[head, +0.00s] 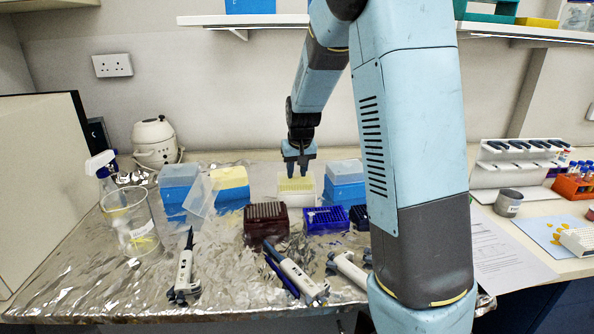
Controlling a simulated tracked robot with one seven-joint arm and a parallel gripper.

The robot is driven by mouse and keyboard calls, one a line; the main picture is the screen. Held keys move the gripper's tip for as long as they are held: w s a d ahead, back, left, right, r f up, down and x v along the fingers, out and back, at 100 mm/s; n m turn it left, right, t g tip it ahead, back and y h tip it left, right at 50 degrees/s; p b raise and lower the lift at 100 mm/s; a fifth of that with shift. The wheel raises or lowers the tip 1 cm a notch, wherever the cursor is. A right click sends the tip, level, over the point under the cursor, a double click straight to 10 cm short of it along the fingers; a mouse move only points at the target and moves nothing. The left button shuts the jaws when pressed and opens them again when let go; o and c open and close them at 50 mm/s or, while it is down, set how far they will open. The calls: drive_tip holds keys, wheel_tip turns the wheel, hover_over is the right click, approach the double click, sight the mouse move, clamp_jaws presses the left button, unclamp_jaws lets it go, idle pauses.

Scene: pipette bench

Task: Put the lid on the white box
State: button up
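The white box (300,199) stands on the foil-covered bench near the middle, with yellow tips (297,185) showing at its top. My gripper (299,173) points down just above the back of this box. Its two fingers look apart, with nothing clearly seen between them; whether they touch the box is too small to tell. A clear, translucent lid (202,195) stands tilted to the left of the white box, at the front of an open blue box (233,199) with yellow tips. I cannot tell whether it belongs to the white box.
Closed blue boxes (345,194) (178,208) stand right and far left of the white box. A dark red rack (266,228) and a blue rack (326,227) stand in front. Pipettes (185,270) (300,277) lie nearer. A clear beaker (130,222) stands left.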

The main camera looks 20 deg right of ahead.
drive_tip(key=o, duration=0.5)
drive_tip(key=shift+o, duration=0.2)
drive_tip(key=shift+r, duration=0.1)
drive_tip(key=v, duration=1.3)
drive_tip(key=shift+r, duration=0.25)
drive_tip(key=shift+s, duration=0.1)
